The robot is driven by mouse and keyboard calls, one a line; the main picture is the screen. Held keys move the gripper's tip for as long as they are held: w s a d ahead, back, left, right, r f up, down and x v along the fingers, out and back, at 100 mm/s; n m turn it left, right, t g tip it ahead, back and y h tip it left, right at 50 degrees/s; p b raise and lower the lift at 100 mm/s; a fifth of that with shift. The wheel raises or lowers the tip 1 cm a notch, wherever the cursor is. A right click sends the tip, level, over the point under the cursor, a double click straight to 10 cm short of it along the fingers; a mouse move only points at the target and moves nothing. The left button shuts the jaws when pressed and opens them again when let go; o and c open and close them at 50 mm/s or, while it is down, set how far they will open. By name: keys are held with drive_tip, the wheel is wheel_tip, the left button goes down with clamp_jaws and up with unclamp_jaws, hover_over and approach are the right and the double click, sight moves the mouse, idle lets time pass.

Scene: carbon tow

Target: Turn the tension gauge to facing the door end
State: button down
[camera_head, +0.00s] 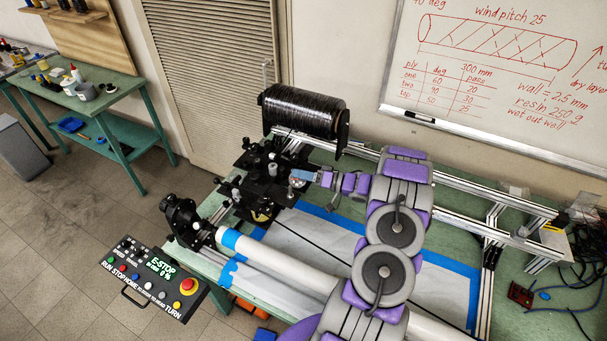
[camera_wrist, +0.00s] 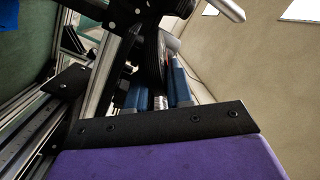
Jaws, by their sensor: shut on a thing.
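The tension gauge (camera_head: 297,182) appears as a small pale dial among the black parts of the winder carriage (camera_head: 262,178). My gripper (camera_head: 303,175) reaches it from the right and partly covers it. In the wrist view, my gripper's two blue fingers (camera_wrist: 158,90) stand on either side of a dark part with a silver section, which I take to be the gauge's body. The fingers are shut on it. The dial's exact facing is too small and covered to tell. The louvred door (camera_head: 212,65) is in the back wall, behind and left of the winder.
A spool of black tow (camera_head: 303,112) stands close behind the carriage. A white mandrel (camera_head: 285,262) runs along the front. The control box with E-stop (camera_head: 153,280) is at front left. Aluminium rails (camera_head: 470,190) cross the green table, and cables lie at the right end.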

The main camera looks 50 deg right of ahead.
drive_tip(key=shift+a+f, duration=0.15)
drive_tip(key=shift+a, duration=0.2)
drive_tip(key=c, duration=1.4)
unclamp_jaws()
drive_tip(key=shift+o, duration=1.2)
drive_tip(key=shift+a, duration=0.15)
drive_tip(key=shift+d, duration=0.2)
